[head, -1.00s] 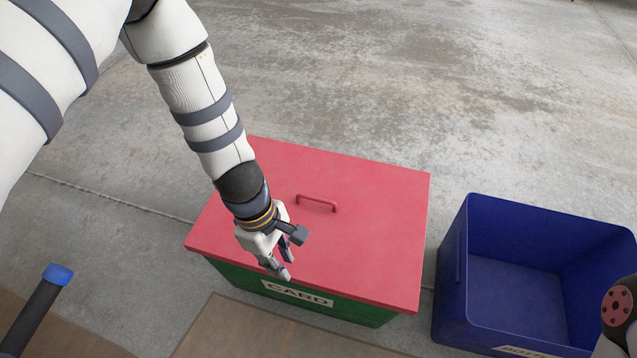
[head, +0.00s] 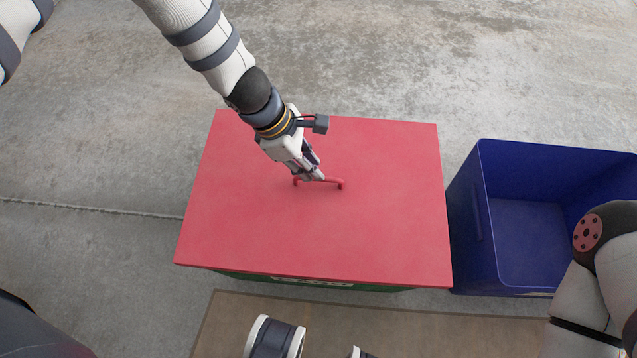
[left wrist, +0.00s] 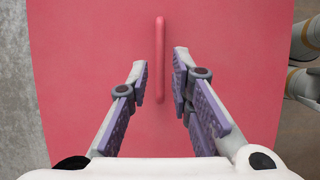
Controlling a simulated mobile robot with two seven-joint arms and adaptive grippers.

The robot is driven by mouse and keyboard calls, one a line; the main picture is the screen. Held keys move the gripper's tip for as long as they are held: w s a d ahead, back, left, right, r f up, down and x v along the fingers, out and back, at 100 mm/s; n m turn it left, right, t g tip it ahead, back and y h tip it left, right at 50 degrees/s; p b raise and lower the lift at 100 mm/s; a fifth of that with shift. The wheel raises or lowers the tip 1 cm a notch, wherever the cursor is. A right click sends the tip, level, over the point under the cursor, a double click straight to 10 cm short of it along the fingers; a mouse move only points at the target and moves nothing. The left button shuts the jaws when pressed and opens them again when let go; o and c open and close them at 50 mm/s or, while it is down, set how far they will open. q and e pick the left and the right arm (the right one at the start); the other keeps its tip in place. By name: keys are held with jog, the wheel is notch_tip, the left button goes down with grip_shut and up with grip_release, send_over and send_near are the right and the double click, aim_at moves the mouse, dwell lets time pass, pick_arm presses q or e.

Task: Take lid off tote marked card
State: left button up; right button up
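The red lid (head: 250,225) sits on the green tote (head: 370,287). Only a strip of the tote and the top of its white label (head: 312,281) show under the lid's front edge; the lettering is mostly hidden. A red bar handle (head: 330,182) stands in the middle of the lid. My left gripper (head: 316,176) is at the handle, pointing down. In the left wrist view its fingers (left wrist: 161,80) are apart, with the handle (left wrist: 160,35) lined up between them and not gripped. My right gripper is not seen.
An open, empty blue tote (head: 470,230) stands close to the right of the lid. My right arm (head: 605,250) is at the right edge. A brown mat or board (head: 230,320) lies in front. Concrete floor (head: 400,60) behind is clear.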

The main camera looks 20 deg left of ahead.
aim_at(318, 185)
pick_arm(q)
jog(key=b+x, duration=0.1)
jog(key=x, duration=0.5)
jog(key=shift+s+a+f+b, duration=0.1)
jog(key=shift+a+f+b, duration=0.05)
jog(key=shift+b, duration=0.25)
grip_shut()
